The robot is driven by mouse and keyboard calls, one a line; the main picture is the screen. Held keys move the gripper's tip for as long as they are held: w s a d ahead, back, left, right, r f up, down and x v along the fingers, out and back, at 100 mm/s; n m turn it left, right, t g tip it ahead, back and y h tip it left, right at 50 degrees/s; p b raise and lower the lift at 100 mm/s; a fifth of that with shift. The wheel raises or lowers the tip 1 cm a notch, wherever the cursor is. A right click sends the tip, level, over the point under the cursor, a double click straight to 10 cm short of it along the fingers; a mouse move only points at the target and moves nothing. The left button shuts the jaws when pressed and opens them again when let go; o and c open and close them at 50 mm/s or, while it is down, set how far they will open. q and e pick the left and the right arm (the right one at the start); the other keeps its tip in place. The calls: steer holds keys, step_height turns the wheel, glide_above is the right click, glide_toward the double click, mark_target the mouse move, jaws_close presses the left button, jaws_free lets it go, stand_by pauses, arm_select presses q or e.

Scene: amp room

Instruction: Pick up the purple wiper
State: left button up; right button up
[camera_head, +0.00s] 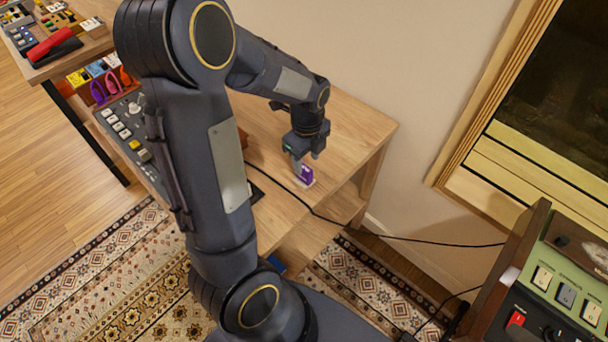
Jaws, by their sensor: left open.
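The purple wiper (306,176) is a small purple and white block on the wooden table (352,120), close to the table's front right edge. My left gripper (306,163) points down right at the wiper, with its fingers at the wiper's upper part. The gripper is open. One finger overlaps the wiper's left side in the picture, and I cannot tell whether it touches. My left arm fills the middle of the view and hides much of the table. My right gripper is not in view.
A black cable (395,238) runs across the table near the wiper and over to the right. A grey control panel (125,125) and a pedal-covered table (95,45) stand at left. A green amp panel (565,270) is at lower right. The tabletop right of the gripper is clear.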

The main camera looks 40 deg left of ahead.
mark_target(304, 168)
arm_select(q)
steer(key=f, duration=0.4)
steer(key=shift+s+a, duration=0.1)
steer(key=shift+s, duration=0.3)
steer(key=shift+f, duration=0.5)
jaws_close()
